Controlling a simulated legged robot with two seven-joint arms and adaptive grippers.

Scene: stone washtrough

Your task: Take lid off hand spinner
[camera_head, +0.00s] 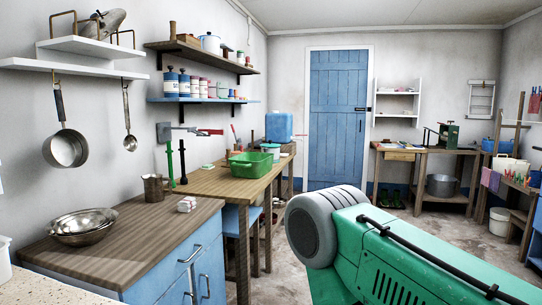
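Neither of my grippers is in view. I cannot pick out a hand spinner or its lid with certainty. A small white and teal tub (270,149) stands on the wooden table near the far end, behind a green basin (251,164). It is too small to tell whether it is the spinner or has a lid.
A wooden counter (128,235) with metal bowls (82,227) and a mug (153,188) is at the left. A blue container (279,127) stands beyond the tub. A blue door (337,118) is at the back. A side table (400,153) is at the right. Some middle floor is clear.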

